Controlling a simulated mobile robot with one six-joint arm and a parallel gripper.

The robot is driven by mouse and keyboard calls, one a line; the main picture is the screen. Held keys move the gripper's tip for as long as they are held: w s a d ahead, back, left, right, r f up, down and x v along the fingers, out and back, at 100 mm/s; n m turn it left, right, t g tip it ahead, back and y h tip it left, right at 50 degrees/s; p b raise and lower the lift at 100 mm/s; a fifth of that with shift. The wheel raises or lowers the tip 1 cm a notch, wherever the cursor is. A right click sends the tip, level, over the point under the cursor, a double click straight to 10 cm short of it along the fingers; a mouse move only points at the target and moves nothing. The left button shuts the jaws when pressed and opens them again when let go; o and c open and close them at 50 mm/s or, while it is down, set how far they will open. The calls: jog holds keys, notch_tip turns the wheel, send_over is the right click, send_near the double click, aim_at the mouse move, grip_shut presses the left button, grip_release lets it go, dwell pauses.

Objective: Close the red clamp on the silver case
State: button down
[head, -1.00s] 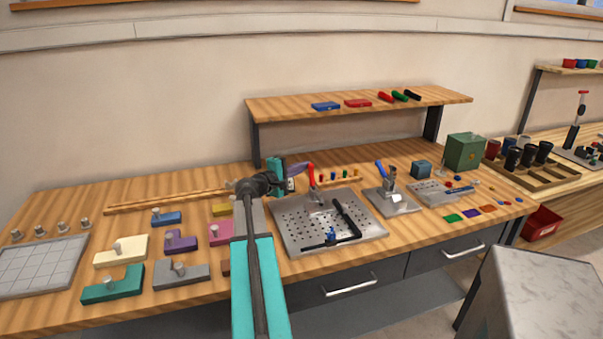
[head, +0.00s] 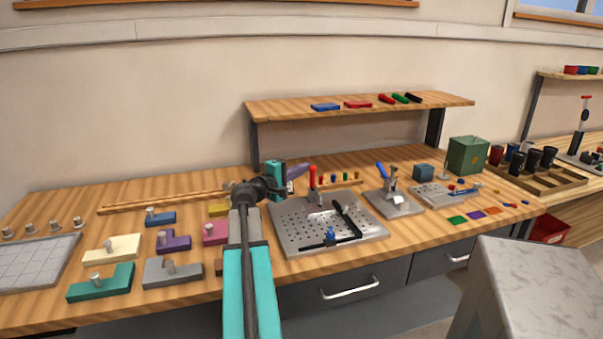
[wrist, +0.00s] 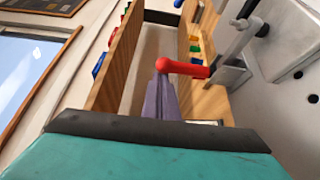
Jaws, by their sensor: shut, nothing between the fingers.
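The red-handled clamp (head: 313,178) stands on the perforated silver plate (head: 290,237) with its handle upright in the head view. In the wrist view the red handle (wrist: 187,68) runs sideways from its metal linkage (wrist: 238,42). My gripper (head: 304,167) is shut and empty, just left of the handle's upper part in the head view. In the wrist view its purple-grey fingers (wrist: 162,82) reach the free end of the handle; I cannot tell whether they touch. I cannot make out a separate silver case; the clamp's foot is small in the head view.
A blue-handled clamp (head: 383,171) stands to the right on its own plate. A black angle stop (head: 347,222) lies on the perforated plate. A wooden shelf (head: 290,104) runs behind. Colored blocks with pegs, such as a teal one (head: 100,284), lie at the left.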

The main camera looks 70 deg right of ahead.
jog(key=shift+d, duration=0.2)
dwell(0.3)
jog(key=w+a+b, duration=0.1)
jog(key=w+a, duration=0.5)
jog(key=w, duration=0.1)
jog(key=shift+a, duration=0.3)
dwell(0.7)
dwell(0.5)
